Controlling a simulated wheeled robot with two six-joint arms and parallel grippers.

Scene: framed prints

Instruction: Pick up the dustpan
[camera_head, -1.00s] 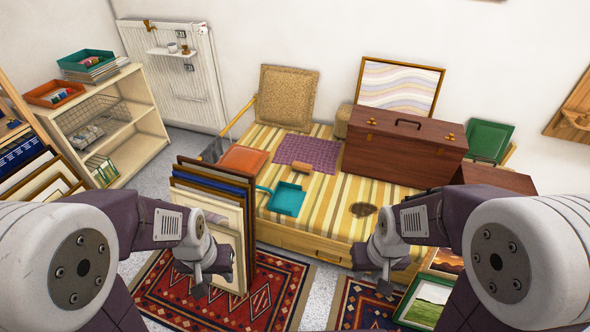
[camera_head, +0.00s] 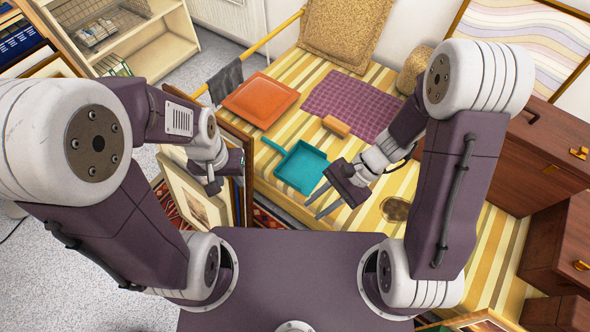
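The teal dustpan (camera_head: 302,169) lies on the striped cover of the low bed, near its front edge, with its short handle pointing to the upper left. My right gripper (camera_head: 313,210) is open and empty. Its two spread fingers point down-left, just right of and below the dustpan in the picture, apart from it as far as I can see. My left gripper (camera_head: 213,188) hangs in front of the leaning framed prints, left of the dustpan. Its fingers are seen edge-on, so their opening is unclear.
A wooden-looking brush or block (camera_head: 336,126) lies just behind the dustpan. A purple mat (camera_head: 352,104) and an orange cushion (camera_head: 260,100) lie further back. Framed prints (camera_head: 184,190) lean left of the bed. Brown cases (camera_head: 545,150) stand at right.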

